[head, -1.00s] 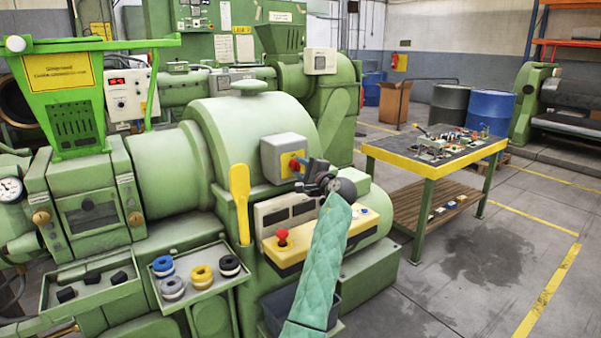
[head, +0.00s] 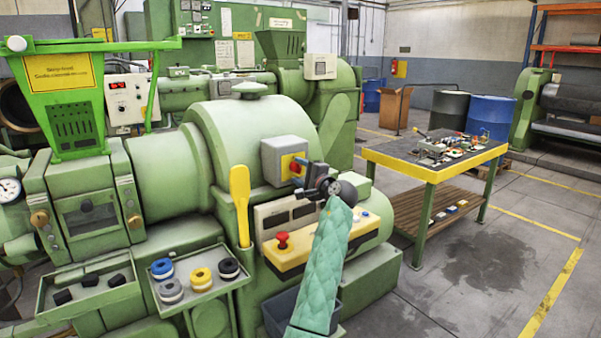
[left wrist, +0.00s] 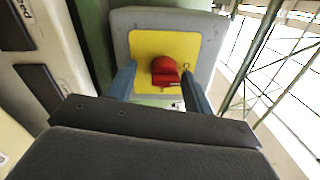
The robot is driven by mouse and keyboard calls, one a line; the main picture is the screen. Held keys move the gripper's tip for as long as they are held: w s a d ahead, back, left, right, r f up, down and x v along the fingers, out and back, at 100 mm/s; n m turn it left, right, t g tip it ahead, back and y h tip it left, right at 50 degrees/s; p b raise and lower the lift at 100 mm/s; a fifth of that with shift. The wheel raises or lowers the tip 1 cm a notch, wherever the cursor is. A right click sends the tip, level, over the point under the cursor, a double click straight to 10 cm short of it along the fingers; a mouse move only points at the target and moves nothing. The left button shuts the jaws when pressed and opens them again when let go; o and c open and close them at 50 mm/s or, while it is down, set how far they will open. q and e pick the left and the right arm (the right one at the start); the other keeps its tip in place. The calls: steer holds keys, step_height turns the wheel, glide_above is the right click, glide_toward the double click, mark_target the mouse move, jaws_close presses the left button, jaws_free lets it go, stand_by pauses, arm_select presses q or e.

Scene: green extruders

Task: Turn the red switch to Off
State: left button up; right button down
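The red switch (head: 295,166) is a red knob on a yellow plate, on the front of a grey box (head: 279,160) fixed to the green extruder. My left gripper (head: 301,176) is close in front of it, at the end of a teal-sleeved arm. In the left wrist view the red switch (left wrist: 165,71) is centred on its yellow plate (left wrist: 148,44). The two blue-grey fingers of my left gripper (left wrist: 158,72) are apart, one on each side of the knob, with gaps showing. The knob's exact setting is too small to read. My right gripper is out of view.
Below the switch is a cream panel with a red mushroom button (head: 282,240). A yellow paddle-shaped piece (head: 240,203) stands left of it. A tray (head: 196,291) holds several ring-shaped parts.

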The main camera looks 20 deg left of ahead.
arm_select(q)
steer(key=shift+r, duration=0.15)
steer(key=shift+s+d, duration=0.3)
steer(key=shift+d, duration=0.2)
steer(key=b+v, duration=0.1)
steer(key=v, duration=0.5)
steer(key=shift+s+d+b, duration=0.25)
steer(key=shift+b, duration=0.15)
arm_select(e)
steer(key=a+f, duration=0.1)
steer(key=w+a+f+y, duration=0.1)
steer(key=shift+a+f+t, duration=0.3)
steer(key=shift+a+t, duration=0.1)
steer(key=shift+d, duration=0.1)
